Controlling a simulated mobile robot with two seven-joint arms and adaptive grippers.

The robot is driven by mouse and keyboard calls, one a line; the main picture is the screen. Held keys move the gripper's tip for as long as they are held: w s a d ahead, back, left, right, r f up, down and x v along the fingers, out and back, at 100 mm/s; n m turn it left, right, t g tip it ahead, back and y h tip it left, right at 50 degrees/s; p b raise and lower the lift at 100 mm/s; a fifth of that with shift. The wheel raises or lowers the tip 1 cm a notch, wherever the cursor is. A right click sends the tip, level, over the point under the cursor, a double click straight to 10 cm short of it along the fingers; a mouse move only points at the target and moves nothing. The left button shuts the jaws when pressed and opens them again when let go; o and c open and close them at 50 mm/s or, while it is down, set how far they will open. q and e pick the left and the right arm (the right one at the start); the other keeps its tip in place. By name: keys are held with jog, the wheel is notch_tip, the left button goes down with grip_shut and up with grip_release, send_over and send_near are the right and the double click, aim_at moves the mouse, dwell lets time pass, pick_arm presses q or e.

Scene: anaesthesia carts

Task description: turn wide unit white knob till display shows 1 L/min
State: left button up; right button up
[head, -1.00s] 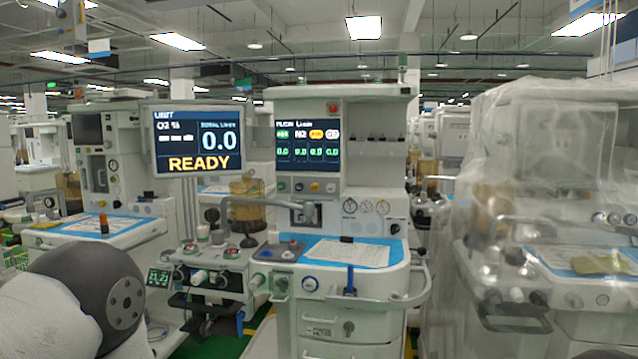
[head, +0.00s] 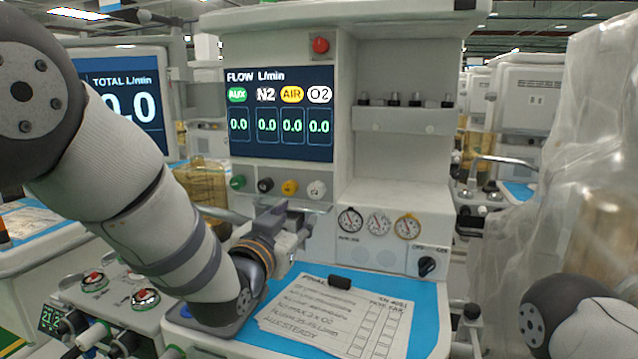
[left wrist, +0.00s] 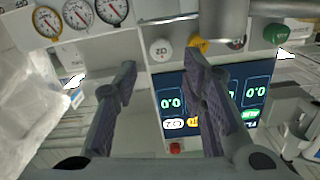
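The white knob (head: 316,189) is the rightmost in a row under the flow display (head: 280,112). It also shows in the left wrist view (left wrist: 159,48), where the picture is upside down. The display reads 0.0 under AUX, N2, AIR and O2. My left gripper (head: 288,220) is just below and in front of the knob row. In the left wrist view its two fingers (left wrist: 160,76) are spread with nothing between them; the white knob lies ahead, apart from them. My right gripper is not in view.
The green (head: 238,183), dark (head: 265,185) and yellow (head: 289,187) knobs sit close left of the white one. Three gauges (head: 379,223) are to the lower right. A clipboard sheet (head: 335,315) lies on the blue worktop. A second screen (head: 125,100) reads TOTAL L/min 0.0.

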aim_at(315, 192)
pick_arm(q)
jog(key=b+x, duration=0.1)
jog(key=x, duration=0.4)
jog(key=b+x, duration=0.1)
jog(key=x, duration=0.5)
jog(key=shift+w+r+b, duration=0.1)
jog(key=shift+r+b, duration=0.15)
jog(key=shift+b, duration=0.1)
jog(key=shift+w+r, duration=0.15)
jog(key=shift+w, duration=0.1)
jog(key=shift+d+r, duration=0.1)
jog(key=shift+r, duration=0.1)
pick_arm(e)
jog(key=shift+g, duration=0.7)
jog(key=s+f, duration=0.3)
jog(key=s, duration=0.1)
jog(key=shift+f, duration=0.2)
pick_arm(q)
jog(key=c, duration=0.9)
